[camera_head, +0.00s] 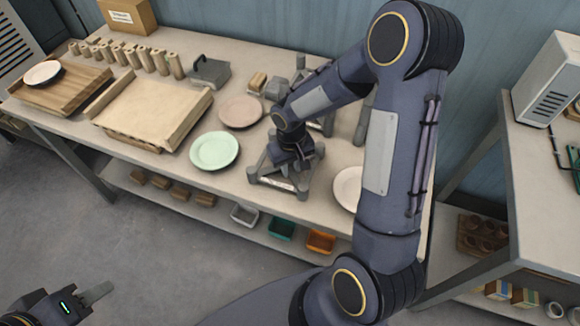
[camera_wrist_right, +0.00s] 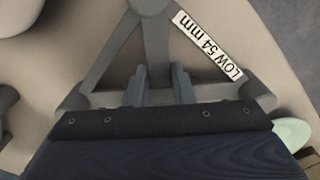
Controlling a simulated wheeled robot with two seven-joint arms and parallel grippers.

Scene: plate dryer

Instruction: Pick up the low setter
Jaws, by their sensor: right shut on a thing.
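The low setter (camera_head: 277,183) is a grey triangular frame with a white label. In the right wrist view the frame (camera_wrist_right: 152,30) shows the label "LOW 54 mm". It is at the front of the workbench, between the mint plate and the white plate at right; I cannot tell whether it touches the bench. My right gripper (camera_head: 291,160) comes down over it.
A mint plate (camera_head: 215,151) and a pink plate (camera_head: 240,111) lie left of the setter. A white plate (camera_head: 347,187) lies to its right, partly behind my arm. Other grey stands (camera_head: 327,123) are behind. A wooden board (camera_head: 153,108) and several cylinders stand further left.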

